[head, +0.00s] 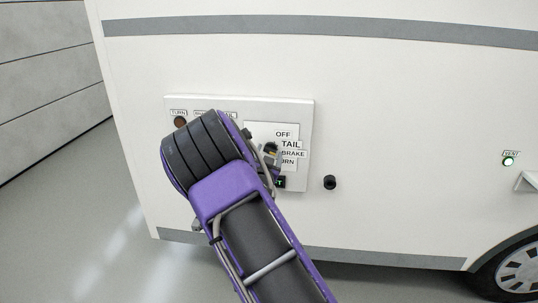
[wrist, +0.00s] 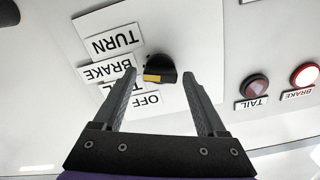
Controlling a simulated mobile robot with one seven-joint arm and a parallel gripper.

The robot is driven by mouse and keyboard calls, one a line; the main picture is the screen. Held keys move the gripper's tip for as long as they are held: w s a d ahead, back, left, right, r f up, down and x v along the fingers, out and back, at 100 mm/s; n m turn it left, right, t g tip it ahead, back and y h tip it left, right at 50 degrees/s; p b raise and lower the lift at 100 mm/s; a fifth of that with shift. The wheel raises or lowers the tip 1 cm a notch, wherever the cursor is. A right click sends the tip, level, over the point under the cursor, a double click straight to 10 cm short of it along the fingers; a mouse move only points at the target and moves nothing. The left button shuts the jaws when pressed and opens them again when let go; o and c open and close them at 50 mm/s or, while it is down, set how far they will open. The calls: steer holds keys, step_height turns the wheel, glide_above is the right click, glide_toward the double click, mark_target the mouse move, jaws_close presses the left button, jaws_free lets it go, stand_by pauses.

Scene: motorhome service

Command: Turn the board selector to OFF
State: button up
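The board selector is a black knob (wrist: 163,66) with a yellow mark, on a white label plate (wrist: 192,30) in the wrist view, which shows the board upside down. The labels TURN, BRAKE, TAIL (partly hidden) and OFF lie to its left. The yellow mark is on the knob's left side, roughly towards BRAKE; its exact setting is hard to tell. My gripper (wrist: 160,74) is open, with one fingertip on each side of the knob; I cannot tell whether they touch it. In the head view my gripper (head: 270,155) is at the board (head: 305,125), largely covering the selector.
In the wrist view the BRAKE lamp (wrist: 305,75) is lit red and the TAIL lamp (wrist: 257,86) is dark. In the head view the TURN lamp (head: 180,122) is dull. A black knob (head: 330,182) sticks out right of the board. A green VENT light (head: 508,161) is farther right.

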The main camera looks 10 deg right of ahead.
jaws_close()
steer(key=shift+n, duration=0.3)
steer(key=n+b, duration=0.2)
steer(key=shift+a+f+n, duration=0.1)
steer(key=shift+n, duration=0.3)
steer(key=n+b, duration=0.1)
steer(key=n, duration=0.3)
steer(key=shift+n, duration=0.3)
steer(key=n, duration=0.4)
steer(key=shift+n, duration=1.9)
